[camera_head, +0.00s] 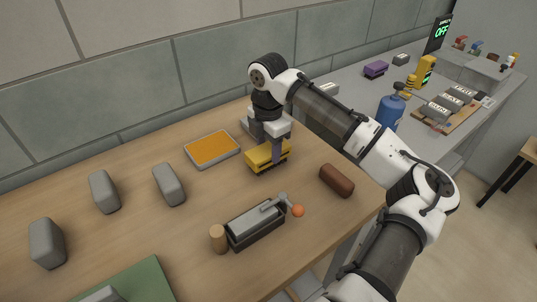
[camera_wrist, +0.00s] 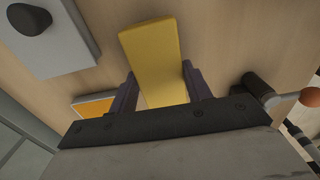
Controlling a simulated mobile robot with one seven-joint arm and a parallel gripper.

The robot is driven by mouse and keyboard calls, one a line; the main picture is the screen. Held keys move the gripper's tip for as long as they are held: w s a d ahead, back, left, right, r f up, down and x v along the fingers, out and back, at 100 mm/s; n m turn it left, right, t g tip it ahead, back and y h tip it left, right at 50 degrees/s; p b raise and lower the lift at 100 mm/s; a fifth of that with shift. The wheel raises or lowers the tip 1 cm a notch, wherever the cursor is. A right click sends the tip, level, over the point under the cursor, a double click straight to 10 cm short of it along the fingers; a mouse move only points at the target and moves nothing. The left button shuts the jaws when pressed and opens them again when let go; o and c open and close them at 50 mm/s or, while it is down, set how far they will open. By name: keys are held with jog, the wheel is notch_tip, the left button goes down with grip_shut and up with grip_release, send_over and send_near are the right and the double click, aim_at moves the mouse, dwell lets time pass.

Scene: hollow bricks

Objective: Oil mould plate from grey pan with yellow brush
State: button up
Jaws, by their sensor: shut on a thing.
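My gripper (camera_head: 277,148) is shut on the yellow brush (camera_head: 260,158), a yellow block with dark bristles underneath. The wrist view shows the brush (camera_wrist: 152,50) between both fingers. The brush is low over the wooden table; I cannot tell whether its bristles touch. The grey pan (camera_head: 238,151), with an orange face inside its rim, lies flat to the left of the brush, apart from it. It also shows in the wrist view (camera_wrist: 77,104). A grey plate with a dark knob, apparently the mould plate (camera_wrist: 80,50), lies beside the brush; in the head view my gripper mostly hides it.
A dark box with an orange-knobbed crank (camera_head: 256,226) and a wooden cylinder (camera_head: 218,239) stand in front. A red-brown block (camera_head: 337,180) lies right. Grey blocks (camera_head: 104,191) stand left, near a green mat (camera_head: 145,283). A blue bottle (camera_head: 391,113) is on the side bench.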

aim_at(268, 149)
jog(key=shift+r+p, duration=3.2)
jog(key=shift+r, duration=0.35)
